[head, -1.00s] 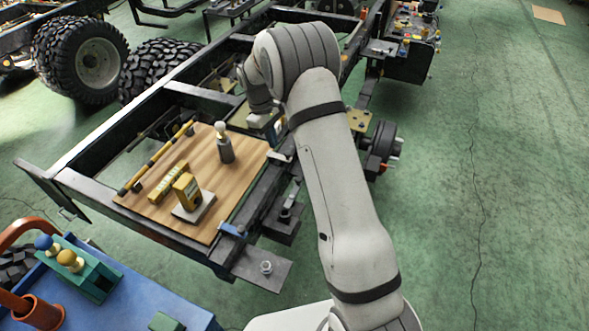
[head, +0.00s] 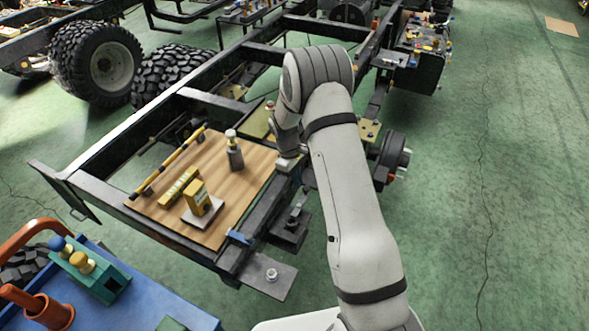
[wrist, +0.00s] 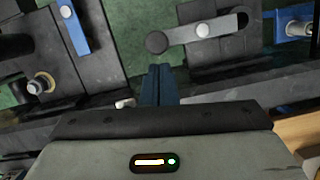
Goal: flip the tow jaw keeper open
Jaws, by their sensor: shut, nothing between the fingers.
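In the wrist view, a grey lever (wrist: 180,37), which looks like the tow jaw keeper, lies across a dark block (wrist: 222,48). It has a dark round knob at its left end and a pale round pin near its middle. My gripper (wrist: 158,68) is shut and empty. Its dark blue fingers point at the gap just below the knob, and I cannot tell whether they touch it. In the head view the dark block (head: 290,232) sits beside the chassis rail, right of the wooden board. My fingertips cannot be made out there.
The wooden board (head: 222,212) carries a yellow block (head: 197,197), a yellow bar and a grey bottle-like item (head: 235,153). A blue clamp (head: 239,237) grips its near edge. A blue cart (head: 135,300) stands at lower left. Green floor is clear on the right.

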